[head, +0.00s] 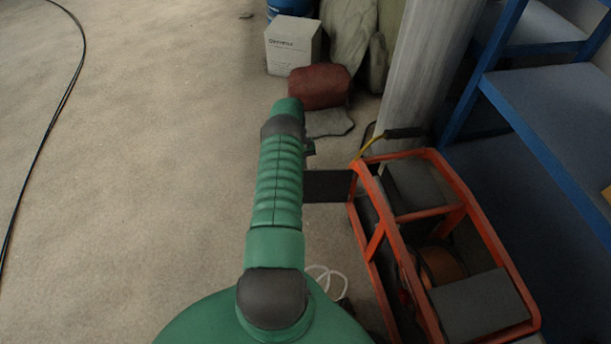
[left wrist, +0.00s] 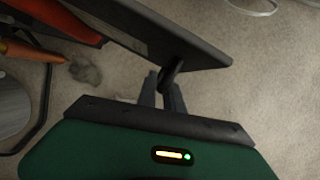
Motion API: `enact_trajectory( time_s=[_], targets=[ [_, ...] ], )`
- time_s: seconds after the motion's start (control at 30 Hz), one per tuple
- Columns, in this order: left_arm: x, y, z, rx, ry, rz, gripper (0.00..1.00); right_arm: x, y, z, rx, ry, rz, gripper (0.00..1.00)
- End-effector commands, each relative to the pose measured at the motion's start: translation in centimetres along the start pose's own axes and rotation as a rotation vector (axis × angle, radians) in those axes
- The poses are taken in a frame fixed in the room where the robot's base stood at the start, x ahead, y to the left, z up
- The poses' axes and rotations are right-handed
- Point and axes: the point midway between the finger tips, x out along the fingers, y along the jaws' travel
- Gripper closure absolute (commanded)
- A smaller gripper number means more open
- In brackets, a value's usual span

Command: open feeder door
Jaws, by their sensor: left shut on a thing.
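The feeder door looks like a flat dark panel (head: 327,186) on the left side of the orange-framed feeder (head: 480,228). In the head view it sticks out left from the frame, and its left end is hidden behind my green arm. In the left wrist view the dark door (left wrist: 205,53) runs across the top, with a short dark handle on its near face. My left gripper (left wrist: 162,88) is shut on this handle. The gripper's fingers are hidden in the head view. My right gripper is in neither view.
Blue shelving (head: 520,120) stands right of the feeder, with a pale post (head: 425,70) behind it. A white box (head: 293,45) and a red-brown bag (head: 319,87) lie at the back. The floor to the left is clear except for a black cable (head: 62,100).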

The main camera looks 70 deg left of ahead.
Motion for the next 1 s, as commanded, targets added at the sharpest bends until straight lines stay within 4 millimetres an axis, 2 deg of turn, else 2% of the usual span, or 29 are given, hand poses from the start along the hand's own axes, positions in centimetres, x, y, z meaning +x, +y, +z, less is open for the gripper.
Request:
enact_trajectory(
  time_s=[0.63, 0.67, 0.8, 1.0],
  targets=[
    [0.1, 0.08, -0.06, -0.006, -0.001, 0.004, 1.0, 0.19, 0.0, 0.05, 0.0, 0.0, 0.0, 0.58],
    [0.1, 0.08, -0.06, -0.006, -0.002, 0.004, 0.87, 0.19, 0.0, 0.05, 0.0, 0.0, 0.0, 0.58],
    [0.11, 0.03, -0.08, -0.006, -0.002, 0.003, 0.68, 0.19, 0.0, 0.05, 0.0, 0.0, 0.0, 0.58],
    [0.11, -0.03, -0.09, -0.006, -0.002, 0.003, 0.67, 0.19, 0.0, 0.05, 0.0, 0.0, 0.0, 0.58]
  ],
)
